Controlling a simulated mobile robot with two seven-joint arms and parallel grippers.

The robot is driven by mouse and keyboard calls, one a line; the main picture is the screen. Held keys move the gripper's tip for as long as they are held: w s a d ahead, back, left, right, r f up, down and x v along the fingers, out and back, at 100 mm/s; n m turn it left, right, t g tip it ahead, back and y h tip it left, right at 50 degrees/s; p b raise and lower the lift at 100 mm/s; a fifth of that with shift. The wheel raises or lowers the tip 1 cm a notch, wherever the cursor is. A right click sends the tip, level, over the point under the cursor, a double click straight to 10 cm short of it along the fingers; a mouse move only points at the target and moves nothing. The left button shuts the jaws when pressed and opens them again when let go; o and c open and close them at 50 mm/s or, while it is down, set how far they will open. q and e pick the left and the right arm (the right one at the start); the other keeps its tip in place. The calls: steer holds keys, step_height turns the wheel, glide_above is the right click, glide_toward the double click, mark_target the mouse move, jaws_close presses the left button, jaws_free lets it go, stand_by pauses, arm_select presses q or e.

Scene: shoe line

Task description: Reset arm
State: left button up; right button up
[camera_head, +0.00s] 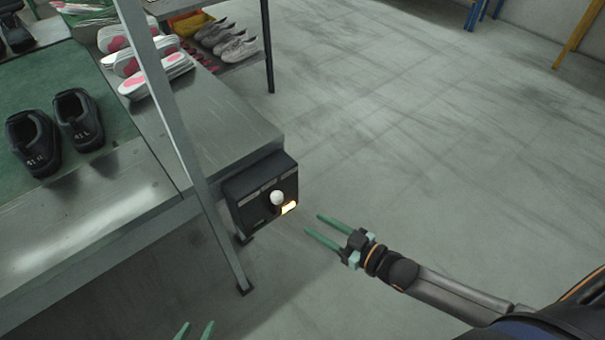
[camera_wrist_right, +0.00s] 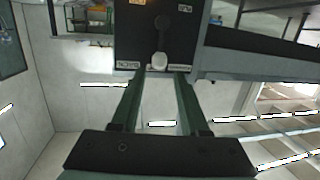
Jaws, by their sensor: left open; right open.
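My right gripper (camera_head: 322,232) is open and empty. It reaches in from the right over the floor, just right of the black control box (camera_head: 240,198), and is apart from it. The box sits at the table's corner, with a white-knobbed lever (camera_head: 277,198) and a lit yellow patch on its front. In the right wrist view the box (camera_wrist_right: 128,48) and the white knob (camera_wrist_right: 159,61) are ahead, beyond the two green fingers (camera_wrist_right: 155,90). My left gripper (camera_head: 195,332) shows only its green fingertips at the bottom edge, spread apart with nothing between them.
A pair of black shoes (camera_head: 60,130) stands on the green mat (camera_head: 105,95) on the metal table. Insoles (camera_head: 140,60) lie in stacks behind. A slanted metal post (camera_head: 180,135) stands before the table. A shelf holds grey shoes (camera_head: 225,38). The floor (camera_head: 410,130) at right is clear.

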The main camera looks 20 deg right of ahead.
arm_select(q)
steer(key=shift+r, duration=0.1)
arm_select(e)
steer(key=s+a+f+m+g+h, duration=0.2)
steer(key=s+a+h, duration=0.1)
steer(key=s, duration=0.3)
steer(key=s+a+f+m+g+h, duration=0.2)
steer(key=s+g, duration=0.1)
steer(key=s, duration=0.3)
arm_select(q)
steer(key=s+a+r+p, duration=0.1)
steer(key=a+r+p, duration=0.2)
steer(key=r+p, duration=0.7)
steer(key=p, duration=0.3)
steer(key=shift+s+a+n+y+p, duration=0.25)
steer(key=shift+s+n+y+p, duration=0.05)
steer(key=shift+s+n+y, duration=0.1)
arm_select(e)
steer(key=s+d+r+h, duration=0.1)
steer(key=d+r, duration=0.2)
steer(key=r, duration=0.6)
steer(key=shift+s+r+t, duration=0.3)
steer(key=shift+s+r, duration=0.05)
steer(key=shift+r, duration=0.05)
